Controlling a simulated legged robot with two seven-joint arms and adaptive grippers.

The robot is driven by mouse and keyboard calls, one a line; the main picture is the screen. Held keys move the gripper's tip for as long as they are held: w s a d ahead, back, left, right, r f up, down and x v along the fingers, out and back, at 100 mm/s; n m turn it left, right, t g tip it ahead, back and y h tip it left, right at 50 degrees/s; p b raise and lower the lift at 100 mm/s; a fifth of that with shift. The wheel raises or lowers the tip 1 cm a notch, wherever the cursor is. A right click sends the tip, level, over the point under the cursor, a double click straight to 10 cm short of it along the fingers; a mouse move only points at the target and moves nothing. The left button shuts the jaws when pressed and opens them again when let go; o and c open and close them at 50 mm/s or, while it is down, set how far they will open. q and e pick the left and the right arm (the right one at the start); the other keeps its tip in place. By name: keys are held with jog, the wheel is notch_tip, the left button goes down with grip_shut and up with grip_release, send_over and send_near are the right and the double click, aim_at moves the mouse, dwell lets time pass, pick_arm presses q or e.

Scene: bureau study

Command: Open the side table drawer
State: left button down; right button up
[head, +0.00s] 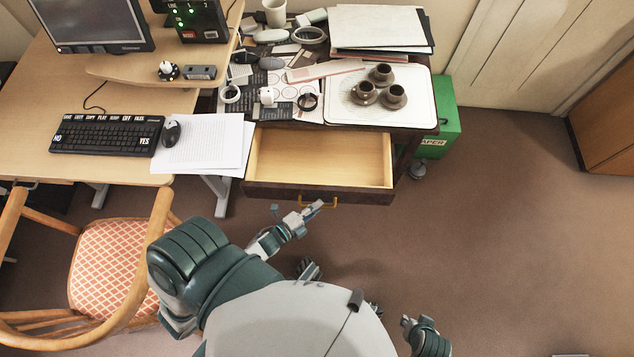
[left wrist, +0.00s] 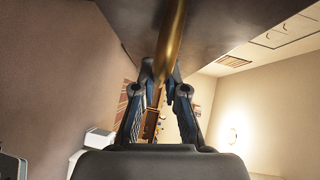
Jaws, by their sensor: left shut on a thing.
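The side table (head: 433,122) stands to the right of the desk. Its drawer (head: 320,160) is pulled out and shows an empty light wooden inside with a dark front. A brass handle (head: 335,203) is on the drawer front. My left gripper (head: 314,208) is at the handle. In the left wrist view the brass handle (left wrist: 173,45) runs between the fingers of my left gripper (left wrist: 163,75), which is shut on it. My right gripper (head: 418,325) hangs low, away from the drawer; its jaws are too small to read.
Cups on saucers (head: 380,75), a tray and papers crowd the tabletop. A wooden chair (head: 110,260) stands left of my left arm. A green paper bin (head: 440,115) stands right of the table. The carpet (head: 520,230) to the right is clear.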

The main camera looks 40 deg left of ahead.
pick_arm(q)
jog(key=shift+s+a+f, duration=0.2)
jog(key=shift+a+f, duration=0.15)
jog(key=shift+f, duration=0.05)
pick_arm(e)
jog(key=shift+f, duration=0.1)
pick_arm(q)
jog(key=c, duration=1.5)
grip_release()
jog(key=o, duration=0.3)
jog(key=shift+a+r, duration=0.1)
jog(key=shift+r, duration=0.05)
jog(key=v, duration=1.2)
pick_arm(e)
jog(key=shift+a, duration=0.2)
jog(key=shift+d, duration=0.15)
